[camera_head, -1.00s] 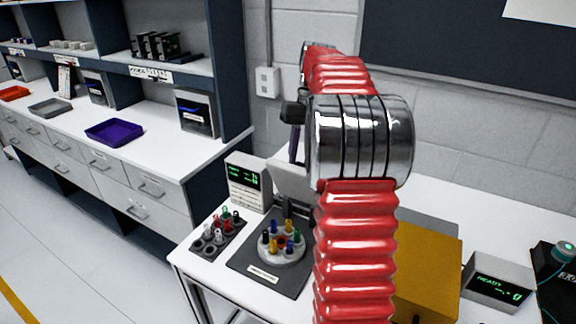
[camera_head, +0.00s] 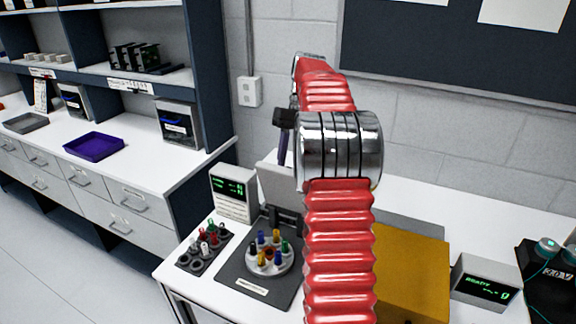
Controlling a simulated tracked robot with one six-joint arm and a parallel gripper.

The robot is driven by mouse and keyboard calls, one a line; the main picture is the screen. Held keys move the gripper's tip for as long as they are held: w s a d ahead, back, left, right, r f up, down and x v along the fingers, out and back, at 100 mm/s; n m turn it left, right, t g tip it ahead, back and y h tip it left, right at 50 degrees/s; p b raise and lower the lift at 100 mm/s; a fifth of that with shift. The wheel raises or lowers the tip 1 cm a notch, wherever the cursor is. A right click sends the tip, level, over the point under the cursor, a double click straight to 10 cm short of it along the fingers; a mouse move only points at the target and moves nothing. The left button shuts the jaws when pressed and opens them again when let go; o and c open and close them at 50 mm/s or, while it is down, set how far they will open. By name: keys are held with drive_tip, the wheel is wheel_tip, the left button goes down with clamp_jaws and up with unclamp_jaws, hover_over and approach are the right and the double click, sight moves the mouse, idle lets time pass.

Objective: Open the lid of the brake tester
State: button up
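My red ribbed arm with a silver joint stands in the middle of the view and hides part of the bench. My gripper (camera_head: 284,120) is a small dark shape left of the silver joint, above the bench; a thin dark purple piece (camera_head: 283,148) hangs below it. Whether its fingers are open is too small to tell. No label naming the brake tester is readable. A yellow box (camera_head: 412,275) stands right of my arm, partly hidden by it. Left of my arm, a dark fixture plate (camera_head: 240,275) carries a round disc with coloured pegs (camera_head: 268,255), with a grey upright panel (camera_head: 275,188) behind.
A grey box with a green READY display (camera_head: 486,283) stands right of the yellow box, by a black device (camera_head: 550,270). A peg rack (camera_head: 205,245) and another display unit (camera_head: 234,190) stand at left. A side bench holds a purple tray (camera_head: 95,146). Free white bench lies behind the READY box.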

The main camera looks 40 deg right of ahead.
drive_tip(key=o, duration=0.4)
drive_tip(key=shift+s+a+f, duration=0.1)
drive_tip(key=shift+s+f, duration=0.15)
drive_tip(key=shift+f, duration=0.25)
